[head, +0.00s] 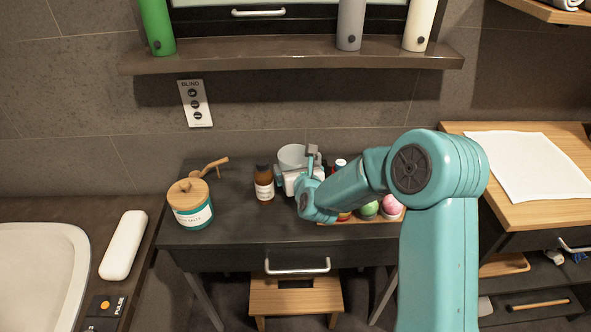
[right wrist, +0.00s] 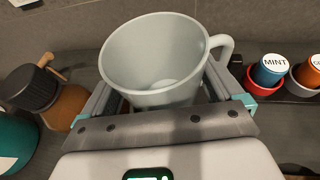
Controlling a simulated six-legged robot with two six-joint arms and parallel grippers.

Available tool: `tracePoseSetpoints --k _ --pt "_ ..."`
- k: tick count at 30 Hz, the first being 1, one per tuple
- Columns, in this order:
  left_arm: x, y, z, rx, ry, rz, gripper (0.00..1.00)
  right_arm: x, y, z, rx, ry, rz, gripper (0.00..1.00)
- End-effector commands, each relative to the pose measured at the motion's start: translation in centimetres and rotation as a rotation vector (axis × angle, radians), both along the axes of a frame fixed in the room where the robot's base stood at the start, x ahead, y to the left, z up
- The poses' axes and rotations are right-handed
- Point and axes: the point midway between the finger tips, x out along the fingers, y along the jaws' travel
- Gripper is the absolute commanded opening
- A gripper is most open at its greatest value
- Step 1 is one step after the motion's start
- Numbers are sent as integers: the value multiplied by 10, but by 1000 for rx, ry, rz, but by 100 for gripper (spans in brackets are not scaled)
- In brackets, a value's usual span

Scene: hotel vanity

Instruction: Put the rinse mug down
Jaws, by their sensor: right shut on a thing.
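The rinse mug (head: 291,154) is pale grey-white and stands upright at the back middle of the dark vanity table (head: 232,235), partly hidden by my right gripper (head: 308,172). In the right wrist view the mug (right wrist: 155,55) is empty, with its handle to the right. There my right gripper (right wrist: 165,100) has one finger on each side of the mug and is shut on it. I cannot tell whether the mug's base touches the tabletop. My left gripper is not in view.
A brown bottle (head: 264,184) stands close to the mug's left, and a bath-salts jar (head: 190,205) farther left. A wooden tray (head: 362,220) with coloured balls is at the right, partly behind my arm. In the right wrist view, small labelled bottles (right wrist: 270,70) stand right of the mug.

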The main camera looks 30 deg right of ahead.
Motion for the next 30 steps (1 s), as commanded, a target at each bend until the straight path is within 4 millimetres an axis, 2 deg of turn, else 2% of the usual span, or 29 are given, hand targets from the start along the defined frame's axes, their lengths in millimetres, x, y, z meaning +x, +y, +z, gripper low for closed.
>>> tracePoseSetpoints --k 12,13,20,23,26,30 --pt "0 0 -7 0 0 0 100 2 -1 -6 -1 -3 0 56" --pt "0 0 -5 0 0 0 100 2 0 -5 -1 -2 0 100" --pt "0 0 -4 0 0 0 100 2 0 -4 -1 -2 0 100" --pt "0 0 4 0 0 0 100 2 0 1 0 -1 1 100" --pt "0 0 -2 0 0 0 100 -12 5 4 1 -2 2 100" --pt "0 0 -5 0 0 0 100 -42 16 16 0 -3 2 100"
